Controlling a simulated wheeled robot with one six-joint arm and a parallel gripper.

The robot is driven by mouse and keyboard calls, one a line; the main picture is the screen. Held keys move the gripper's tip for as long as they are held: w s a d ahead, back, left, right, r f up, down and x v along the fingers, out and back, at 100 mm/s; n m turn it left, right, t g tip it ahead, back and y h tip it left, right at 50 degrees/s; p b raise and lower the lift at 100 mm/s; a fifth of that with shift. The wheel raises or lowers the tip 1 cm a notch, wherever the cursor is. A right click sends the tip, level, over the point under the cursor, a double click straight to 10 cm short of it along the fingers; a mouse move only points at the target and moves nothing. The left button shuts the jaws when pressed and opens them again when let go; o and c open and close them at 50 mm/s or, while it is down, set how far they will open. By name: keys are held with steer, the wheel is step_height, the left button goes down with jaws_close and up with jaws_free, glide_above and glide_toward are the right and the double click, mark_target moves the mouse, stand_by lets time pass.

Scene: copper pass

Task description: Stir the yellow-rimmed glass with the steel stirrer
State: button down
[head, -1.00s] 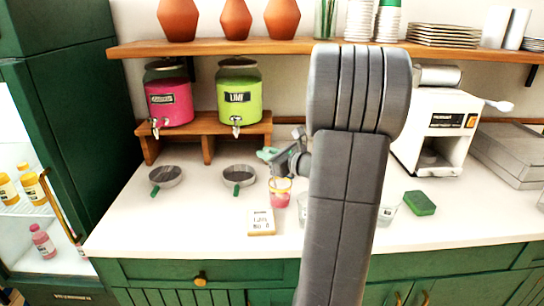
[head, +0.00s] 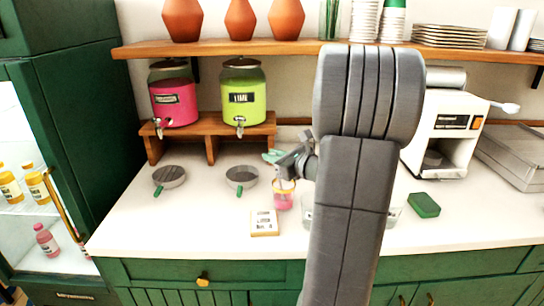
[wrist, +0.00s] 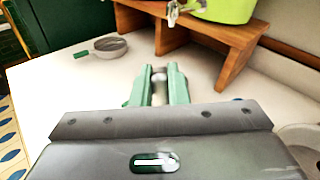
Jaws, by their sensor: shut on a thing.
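The yellow-rimmed glass (head: 283,197) stands on the white counter just left of my arm, with pink drink in it. My gripper (head: 272,156), with pale green fingers, is above the glass and slightly left of its middle. In the wrist view my gripper (wrist: 158,78) is shut on a thin, shiny steel piece, the steel stirrer (wrist: 158,88), seen almost end-on. The stirrer's lower part is hidden, and I cannot tell how deep it sits in the glass. The glass does not show in the wrist view.
A card sign (head: 264,222) stands in front of the glass. Two dark-topped round pans (head: 169,177) (head: 241,178) lie to the left. Pink (head: 173,103) and lime (head: 240,97) dispensers stand on a wooden riser behind. A green sponge (head: 424,205) lies right of my arm.

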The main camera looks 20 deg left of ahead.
steer(key=shift+r, duration=0.1)
step_height(320, 180, up, 8)
steer(key=a+p, duration=0.1)
steer(key=p, duration=0.5)
steer(key=shift+s+a+r+p, duration=0.15)
steer(key=shift+s+a+p, duration=0.15)
steer(key=shift+a+p, duration=0.05)
stand_by(0.9)
